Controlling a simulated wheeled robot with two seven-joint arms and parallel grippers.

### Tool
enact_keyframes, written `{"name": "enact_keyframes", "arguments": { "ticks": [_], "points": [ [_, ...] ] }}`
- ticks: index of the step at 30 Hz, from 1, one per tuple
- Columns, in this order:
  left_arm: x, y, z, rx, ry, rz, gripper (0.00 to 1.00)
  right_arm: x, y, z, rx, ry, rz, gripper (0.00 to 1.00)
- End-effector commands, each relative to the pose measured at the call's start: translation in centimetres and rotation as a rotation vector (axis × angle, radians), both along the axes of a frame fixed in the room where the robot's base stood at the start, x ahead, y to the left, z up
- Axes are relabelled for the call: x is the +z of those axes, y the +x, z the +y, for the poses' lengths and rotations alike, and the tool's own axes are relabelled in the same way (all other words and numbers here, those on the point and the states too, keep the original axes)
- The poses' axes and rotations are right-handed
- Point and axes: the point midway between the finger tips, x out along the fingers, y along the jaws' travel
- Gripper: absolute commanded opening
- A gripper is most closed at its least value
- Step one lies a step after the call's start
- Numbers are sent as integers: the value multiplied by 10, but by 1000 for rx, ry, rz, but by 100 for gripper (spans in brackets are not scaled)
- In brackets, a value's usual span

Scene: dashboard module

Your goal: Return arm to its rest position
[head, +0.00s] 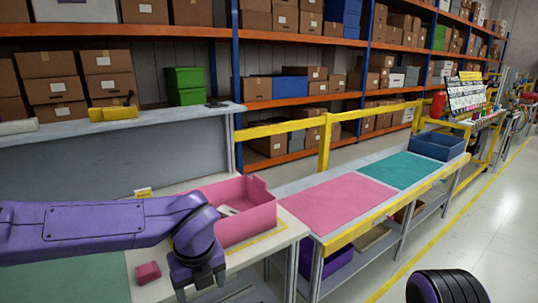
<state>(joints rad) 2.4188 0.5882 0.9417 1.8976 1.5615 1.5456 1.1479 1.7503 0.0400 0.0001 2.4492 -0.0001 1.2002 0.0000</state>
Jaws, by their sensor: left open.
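My left arm (85,225) is purple and reaches in from the left over the near table. Its gripper (203,283) points down near the table's right front edge. It is open, and I see nothing held in it. A small pink block (148,272) lies on the table just left of the gripper, apart from it. A pink bin (250,220) stands behind the gripper, with a light-coloured item (228,211) inside that is partly hidden. At the bottom right a dark rounded part with purple shows, likely of my own body; my right gripper is not seen.
A green mat (70,280) covers the near table's left part. The long table at the right carries a pink mat (325,205), a teal mat (398,169) and a blue bin (437,146). A yellow rail (325,142) and box shelves stand behind. The floor at right is clear.

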Motion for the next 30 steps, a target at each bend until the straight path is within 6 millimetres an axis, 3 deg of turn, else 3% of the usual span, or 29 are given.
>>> {"name": "enact_keyframes", "arguments": {
  "ticks": [4, 7, 10, 13, 17, 21, 24, 27, 30],
  "points": [
    [-26, 17, 21, -310, 196, -85, 74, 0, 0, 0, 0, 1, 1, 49],
    [-56, 26, 37, -578, 378, -100, 74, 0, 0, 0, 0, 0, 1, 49],
    [-99, 26, 54, -917, 590, -62, 74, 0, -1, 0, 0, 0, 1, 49],
    [-158, 10, 71, -1360, 809, 40, 74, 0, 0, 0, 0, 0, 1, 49],
    [-239, -43, 89, -2001, 991, 216, 74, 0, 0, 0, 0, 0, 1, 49],
    [-302, -126, 111, -2563, 984, 359, 74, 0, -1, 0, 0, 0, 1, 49],
    [-328, -186, 131, -2815, 882, 426, 74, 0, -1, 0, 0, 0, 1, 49],
    [-340, -231, 153, -2936, 773, 503, 74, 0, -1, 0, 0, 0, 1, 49],
    [-346, -251, 164, -2978, 712, 559, 74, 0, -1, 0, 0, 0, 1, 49]
  ]
}}
